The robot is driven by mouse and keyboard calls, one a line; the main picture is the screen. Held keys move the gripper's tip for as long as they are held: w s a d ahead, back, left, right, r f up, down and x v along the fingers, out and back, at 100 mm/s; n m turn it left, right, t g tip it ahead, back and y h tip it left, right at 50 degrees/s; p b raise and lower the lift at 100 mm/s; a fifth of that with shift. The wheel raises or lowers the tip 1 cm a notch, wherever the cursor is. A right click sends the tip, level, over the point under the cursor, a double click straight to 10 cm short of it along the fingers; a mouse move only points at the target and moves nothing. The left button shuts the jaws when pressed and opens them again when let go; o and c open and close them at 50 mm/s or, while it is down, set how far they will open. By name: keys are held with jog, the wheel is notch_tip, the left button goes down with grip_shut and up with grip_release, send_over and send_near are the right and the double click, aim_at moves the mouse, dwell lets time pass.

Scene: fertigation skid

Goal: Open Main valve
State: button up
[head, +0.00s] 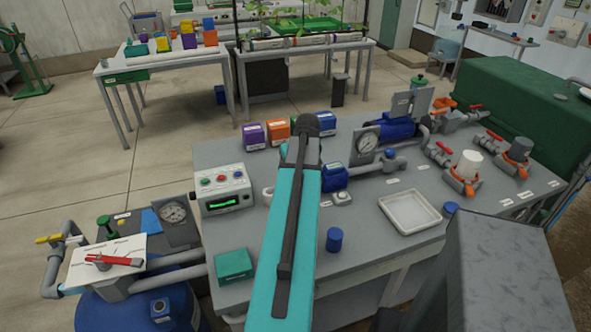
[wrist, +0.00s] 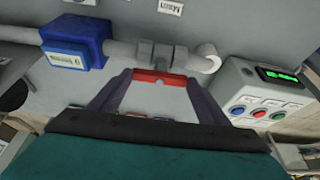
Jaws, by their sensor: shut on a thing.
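In the wrist view, the main valve (wrist: 160,52) is a grey body on a grey pipe, with a label reading "Main" (wrist: 170,6) upside down behind it. Its red handle (wrist: 150,77) spans the gap between the fingertips of my gripper (wrist: 160,82). The two dark fingers are shut on the handle, one at each end. In the head view, my teal arm hides the valve and my gripper.
A control box (head: 222,190) with coloured buttons stands close by the valve. A blue meter (wrist: 75,42) sits on the same pipe. The bench also holds a white tray (head: 410,212), a blue cap (head: 334,240) and a green box (head: 234,265).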

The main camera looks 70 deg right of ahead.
jog(key=o, duration=1.1)
jog(key=shift+c, duration=0.2)
jog(key=b+v, duration=0.2)
jog(key=v, duration=1.1)
jog(key=shift+a+r, duration=0.15)
jog(key=shift+r, duration=0.2)
jog(key=shift+r, duration=0.1)
notch_tip(320, 180, up, 9)
jog(key=p, duration=0.8)
jog(key=shift+p, duration=0.3)
jog(key=shift+r, duration=0.2)
jog(key=shift+s+r+p, duration=0.1)
jog(key=shift+r+p, duration=0.1)
jog(key=shift+p, duration=0.25)
